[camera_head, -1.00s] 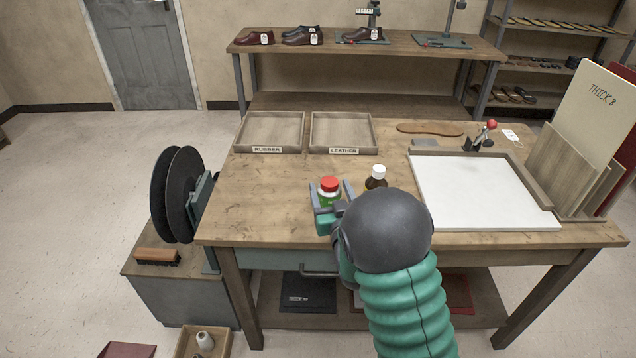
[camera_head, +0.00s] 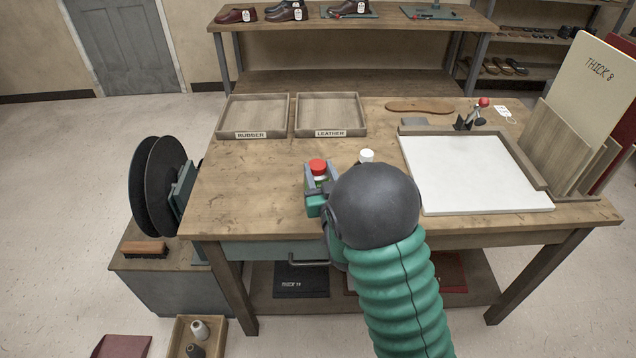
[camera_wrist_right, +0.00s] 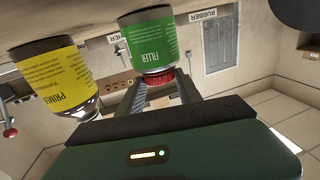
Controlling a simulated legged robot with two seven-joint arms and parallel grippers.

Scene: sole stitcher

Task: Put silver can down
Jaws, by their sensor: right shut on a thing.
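The silver can (camera_head: 321,179) has a green label reading FILLER and a red cap; its silver base edge shows in the right wrist view (camera_wrist_right: 130,17). My right gripper (camera_head: 320,184) is shut on the can at its red cap end, with a finger on either side, in the right wrist view (camera_wrist_right: 160,82). The can is upright at the front middle of the workbench (camera_head: 260,180). I cannot tell whether its base touches the bench. My left gripper is not in view.
A PRIMER bottle (camera_wrist_right: 50,75) with a yellow label stands close beside the can; its white cap shows in the head view (camera_head: 367,155). RUBBER (camera_head: 251,134) and LEATHER (camera_head: 330,132) trays lie behind. A white board (camera_head: 470,175) lies right. The bench's left part is clear.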

